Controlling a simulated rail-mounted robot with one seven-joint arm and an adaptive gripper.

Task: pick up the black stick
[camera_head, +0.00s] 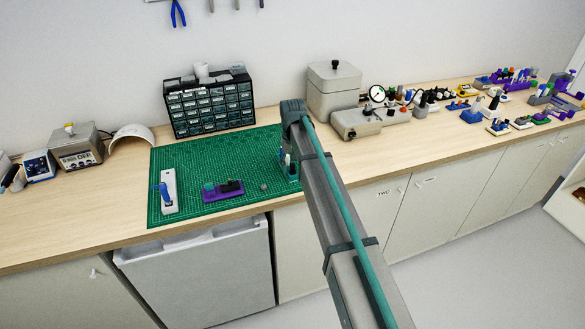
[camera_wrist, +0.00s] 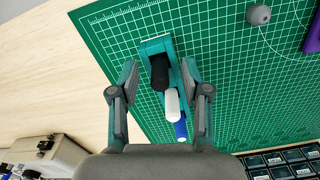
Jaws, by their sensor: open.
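The black stick (camera_wrist: 159,72) stands in a teal holder (camera_wrist: 153,45) in the wrist view, seen nearly end-on from above. A white stick (camera_wrist: 172,103) and a blue stick (camera_wrist: 181,129) stand in the same holder, in a row with it. My gripper (camera_wrist: 159,68) is open, with one finger on each side of the holder and the black stick between the fingertips in this view. I cannot tell how far above the stick the fingertips are. In the head view my arm partly hides the holder (camera_head: 291,172).
The holder is on a green cutting mat (camera_head: 240,190). A grey ball (camera_wrist: 259,15) with a thin wire and a purple stand (camera_head: 223,195) are on the mat. A drawer cabinet (camera_head: 209,105) is behind, and a beige box (camera_head: 334,88) stands right of the mat.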

